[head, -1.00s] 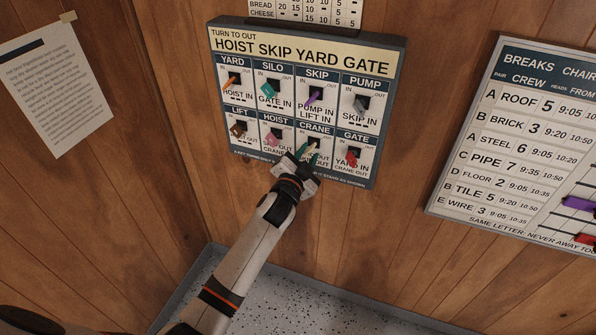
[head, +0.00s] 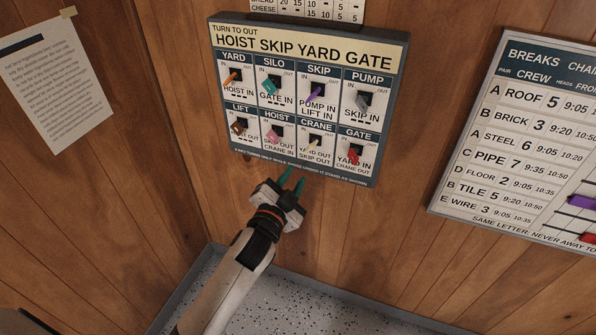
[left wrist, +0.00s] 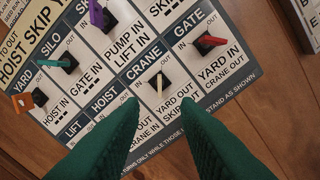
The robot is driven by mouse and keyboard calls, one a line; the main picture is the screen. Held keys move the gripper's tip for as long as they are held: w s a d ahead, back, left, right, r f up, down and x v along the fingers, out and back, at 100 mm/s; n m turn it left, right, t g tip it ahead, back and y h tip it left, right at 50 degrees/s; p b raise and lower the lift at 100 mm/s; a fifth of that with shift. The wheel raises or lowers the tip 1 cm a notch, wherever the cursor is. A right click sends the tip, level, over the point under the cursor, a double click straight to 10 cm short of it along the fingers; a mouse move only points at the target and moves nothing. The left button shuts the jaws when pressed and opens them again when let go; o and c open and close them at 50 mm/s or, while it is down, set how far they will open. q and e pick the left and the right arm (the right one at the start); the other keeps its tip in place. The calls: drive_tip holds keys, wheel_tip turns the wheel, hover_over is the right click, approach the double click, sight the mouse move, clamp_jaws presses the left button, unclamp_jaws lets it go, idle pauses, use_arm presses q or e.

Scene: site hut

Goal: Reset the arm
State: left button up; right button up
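My left gripper (head: 292,180) is just below the lower edge of the key panel (head: 300,43) in the head view, clear of every key. In the left wrist view its two green fingers (left wrist: 162,106) stand apart with nothing between them. The cream CRANE key (head: 315,141) sits in its switch; in the left wrist view the CRANE key (left wrist: 159,83) lies beyond the gap between the fingertips. The red GATE key (head: 354,154) and pink HOIST key (head: 275,137) sit either side of it. My right gripper is in neither view.
The panel's top row has orange YARD (head: 232,76), teal SILO (head: 269,86), purple SKIP (head: 314,95) and grey PUMP (head: 362,103) keys. A breaks board (head: 510,130) hangs at right. A speckled counter (head: 300,300) lies below; the wood wall between is bare.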

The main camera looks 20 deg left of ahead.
use_arm(q)
drive_tip(key=shift+f, duration=0.1)
drive_tip(key=s+f+n+g, duration=0.1)
drive_tip(key=s+f+g, duration=0.25)
drive_tip(key=f, duration=0.75)
drive_tip(key=s+a+f+n+g, duration=0.15)
drive_tip(key=s+f, duration=0.25)
drive_tip(key=f, duration=0.8)
drive_tip(key=s+d+f+g, duration=0.1)
drive_tip(key=s+f+g, duration=0.25)
drive_tip(key=f, duration=0.75)
drive_tip(key=s+a+f+n+g, duration=0.2)
drive_tip(key=s+f+g, duration=0.2)
drive_tip(key=s+f, duration=0.95)
drive_tip(key=s+f+n+g, duration=0.1)
drive_tip(key=s+f, duration=0.3)
drive_tip(key=s, duration=0.7)
drive_tip(key=s+a+f+g, duration=0.1)
drive_tip(key=s+f+g, duration=0.2)
drive_tip(key=s, duration=0.9)
drive_tip(key=shift+s+a+f+n+y, duration=0.2)
drive_tip(key=shift+f+n+y, duration=0.15)
drive_tip(key=shift+f, duration=0.15)
drive_tip(key=shift+g, duration=0.25)
